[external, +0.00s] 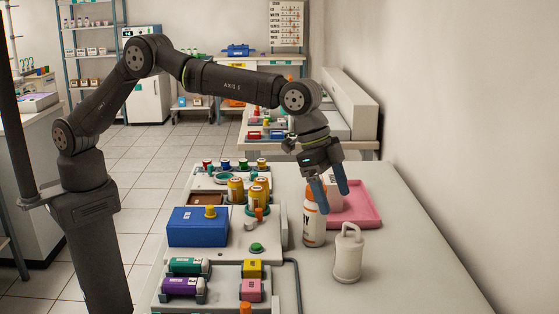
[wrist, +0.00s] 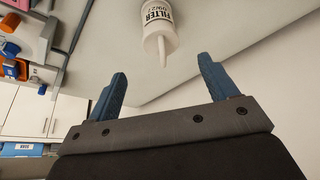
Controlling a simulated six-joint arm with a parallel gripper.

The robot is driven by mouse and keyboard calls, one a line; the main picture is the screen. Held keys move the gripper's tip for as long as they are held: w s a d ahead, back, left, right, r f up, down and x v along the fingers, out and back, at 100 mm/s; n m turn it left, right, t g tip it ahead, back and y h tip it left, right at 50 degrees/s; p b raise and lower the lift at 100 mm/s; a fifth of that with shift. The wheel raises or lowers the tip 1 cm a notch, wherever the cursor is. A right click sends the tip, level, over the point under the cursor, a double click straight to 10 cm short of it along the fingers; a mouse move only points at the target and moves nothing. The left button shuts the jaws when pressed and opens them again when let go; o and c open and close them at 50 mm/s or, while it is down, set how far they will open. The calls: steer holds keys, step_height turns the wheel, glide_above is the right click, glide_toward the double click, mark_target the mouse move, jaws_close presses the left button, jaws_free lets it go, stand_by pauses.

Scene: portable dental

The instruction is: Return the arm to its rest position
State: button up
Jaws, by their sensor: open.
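My dark arm reaches from the left over the table, elbow raised. My gripper (external: 332,200) has two blue fingers pointing down, spread apart with nothing between them. I cannot tell whether a finger touches that bottle.
A cream canister with a handle (external: 349,254) stands right of the bottle. The table's right front (external: 420,270) is clear, beside a wall.

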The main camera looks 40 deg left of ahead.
mark_target(345, 232)
steer(key=x, duration=1.2)
steer(key=shift+a+f, duration=0.1)
step_height(345, 232, up, 4)
steer(key=shift+s+a+r, duration=0.15)
steer(key=shift+s+r, duration=0.4)
steer(key=shift+s, duration=0.35)
steer(key=shift+s+r, duration=0.1)
steer(key=shift+s, duration=0.15)
